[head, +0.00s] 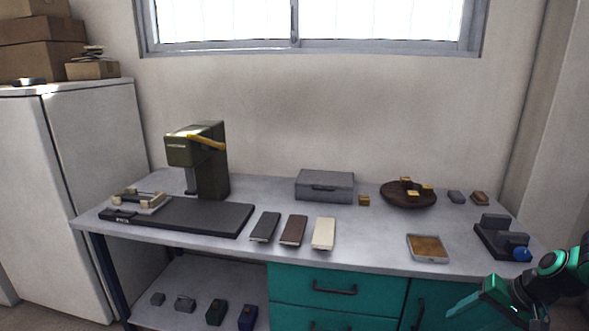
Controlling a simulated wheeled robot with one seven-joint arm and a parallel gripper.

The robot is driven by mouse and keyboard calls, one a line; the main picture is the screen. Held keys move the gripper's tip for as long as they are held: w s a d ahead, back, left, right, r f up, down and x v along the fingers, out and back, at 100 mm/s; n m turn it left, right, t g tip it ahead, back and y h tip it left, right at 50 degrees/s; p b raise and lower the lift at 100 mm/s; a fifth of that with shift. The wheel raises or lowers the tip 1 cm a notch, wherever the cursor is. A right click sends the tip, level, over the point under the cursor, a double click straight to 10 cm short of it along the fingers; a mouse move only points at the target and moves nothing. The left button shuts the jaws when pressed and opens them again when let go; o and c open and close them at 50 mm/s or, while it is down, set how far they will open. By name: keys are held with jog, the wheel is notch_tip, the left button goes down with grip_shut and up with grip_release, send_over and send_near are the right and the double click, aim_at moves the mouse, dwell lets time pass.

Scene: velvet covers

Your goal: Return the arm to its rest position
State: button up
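My gripper (470,303) is at the lower right of the head view, in front of the teal cabinet and lower than the table top. It is green and dark, points to the left, and is apart from everything on the table. I see it side-on, so the gap between its fingers does not show clearly. Part of my arm shows at the right edge; the rest is outside the view.
The grey table (375,250) has a dark press (208,160), a grey box (325,186), three flat covers including a cream one (324,233), a brown round dish (408,196), a tan-topped tray (428,248) and a dark fixture (494,233). Teal drawers (300,288) are shut.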

jog(key=s+a+r+g+h, duration=0.1)
jog(key=s+a+r+g, duration=0.1)
jog(key=s+r, duration=0.6)
jog(key=s+a+r+g+h, duration=0.2)
jog(key=s+a+r, duration=0.1)
jog(key=s+r, duration=0.5)
jog(key=s, duration=0.3)
jog(key=shift+s+h, duration=0.3)
jog(key=shift+s, duration=0.1)
jog(key=shift+w+f, duration=0.2)
jog(key=shift+w, duration=0.45)
